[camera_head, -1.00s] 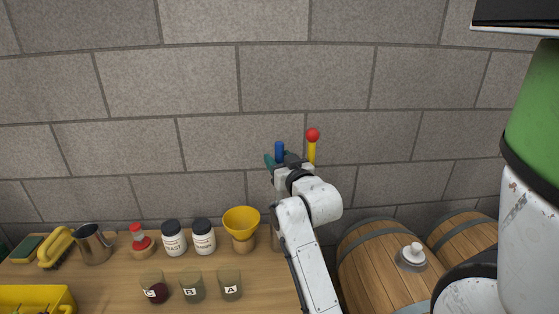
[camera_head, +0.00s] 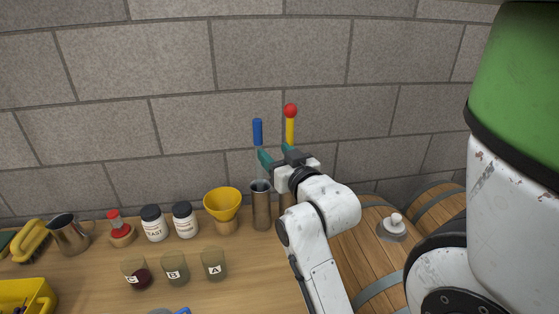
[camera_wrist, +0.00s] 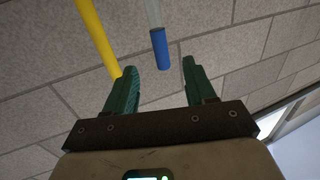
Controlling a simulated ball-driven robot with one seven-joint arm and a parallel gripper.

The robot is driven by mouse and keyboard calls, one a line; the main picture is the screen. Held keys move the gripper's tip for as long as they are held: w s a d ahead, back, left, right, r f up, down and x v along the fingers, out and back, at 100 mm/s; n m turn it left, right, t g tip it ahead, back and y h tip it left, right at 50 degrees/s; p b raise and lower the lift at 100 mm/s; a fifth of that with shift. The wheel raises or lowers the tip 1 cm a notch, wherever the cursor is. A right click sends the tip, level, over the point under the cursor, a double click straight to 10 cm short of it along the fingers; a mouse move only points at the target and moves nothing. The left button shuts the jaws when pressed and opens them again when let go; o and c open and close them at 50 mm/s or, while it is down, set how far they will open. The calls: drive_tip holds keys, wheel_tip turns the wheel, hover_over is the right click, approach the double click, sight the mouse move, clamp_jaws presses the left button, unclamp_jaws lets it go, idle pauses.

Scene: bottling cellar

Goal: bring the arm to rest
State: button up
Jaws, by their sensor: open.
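My gripper (camera_head: 275,152) is open and empty, raised above the right end of the wooden table; its two teal fingers also show in the wrist view (camera_wrist: 160,68). A blue-topped rod (camera_head: 257,131) with a clear stem stands just past the fingers, above a metal cylinder (camera_head: 261,208). In the wrist view the blue part (camera_wrist: 160,48) appears beyond the gap between the fingertips, apart from them. A yellow rod (camera_head: 290,130) with a red ball on top rises behind the fingers; its lower end is hidden by my gripper. My arm is bent at the elbow.
The table (camera_head: 235,280) holds a yellow funnel (camera_head: 222,203), two white jars, labelled cups including cup A (camera_head: 214,265), a metal jug (camera_head: 69,234) and a yellow bin (camera_head: 25,295). Barrels (camera_head: 365,250) stand at right. A block wall (camera_head: 180,60) is behind.

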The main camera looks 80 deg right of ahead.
drive_tip(key=shift+s+a, duration=0.45)
drive_tip(key=shift+a, duration=0.05)
drive_tip(key=shift+a, duration=0.1)
idle(0.3)
